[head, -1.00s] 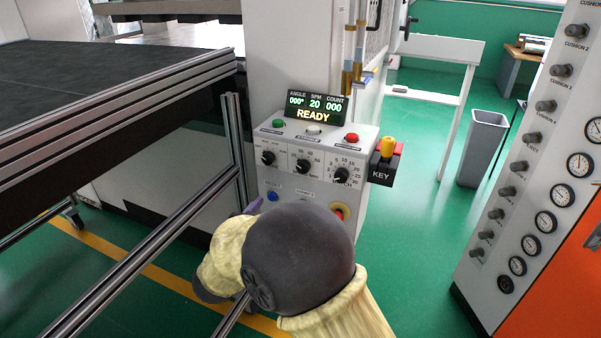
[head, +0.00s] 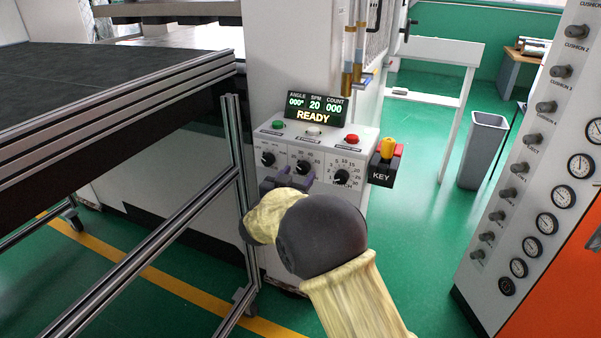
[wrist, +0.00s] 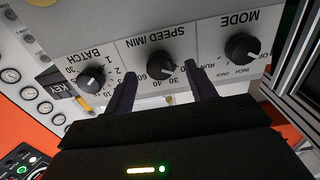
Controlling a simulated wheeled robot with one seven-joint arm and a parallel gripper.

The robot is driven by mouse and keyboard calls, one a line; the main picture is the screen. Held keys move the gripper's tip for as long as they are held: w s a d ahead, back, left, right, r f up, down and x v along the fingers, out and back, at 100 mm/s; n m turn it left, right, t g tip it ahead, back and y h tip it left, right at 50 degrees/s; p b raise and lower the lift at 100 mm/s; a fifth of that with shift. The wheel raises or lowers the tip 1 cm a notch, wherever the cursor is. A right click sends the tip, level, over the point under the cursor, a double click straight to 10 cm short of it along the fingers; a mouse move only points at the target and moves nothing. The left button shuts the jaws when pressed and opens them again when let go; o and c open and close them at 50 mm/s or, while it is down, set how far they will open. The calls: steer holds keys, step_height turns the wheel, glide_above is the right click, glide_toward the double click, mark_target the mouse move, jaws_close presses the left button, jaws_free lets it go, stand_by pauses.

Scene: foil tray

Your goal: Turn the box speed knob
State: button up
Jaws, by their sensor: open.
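The white control box (head: 320,138) stands against the machine. Its black SPEED/MIN knob (wrist: 161,66) is the middle one of three and shows upside down in the wrist view; it also shows in the head view (head: 303,166). My gripper (wrist: 161,72) is open. In the wrist view its two dark fingers lie to either side of the speed knob, with visible gaps. I cannot tell how far the tips are from the panel. In the head view my gripper (head: 288,178) covers the lower part of the panel.
The MODE knob (head: 268,159) and BATCH knob (head: 341,177) flank the speed knob. Green, white and red buttons top the box, below a READY display (head: 315,108) showing SPM 20. A key switch (head: 385,165) juts out at right. A metal-framed table (head: 235,150) stands close at left.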

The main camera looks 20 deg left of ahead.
mark_target(303, 168)
steer(key=shift+w+d, duration=0.1)
steer(key=shift+w, duration=1.2)
steer(key=c, duration=1)
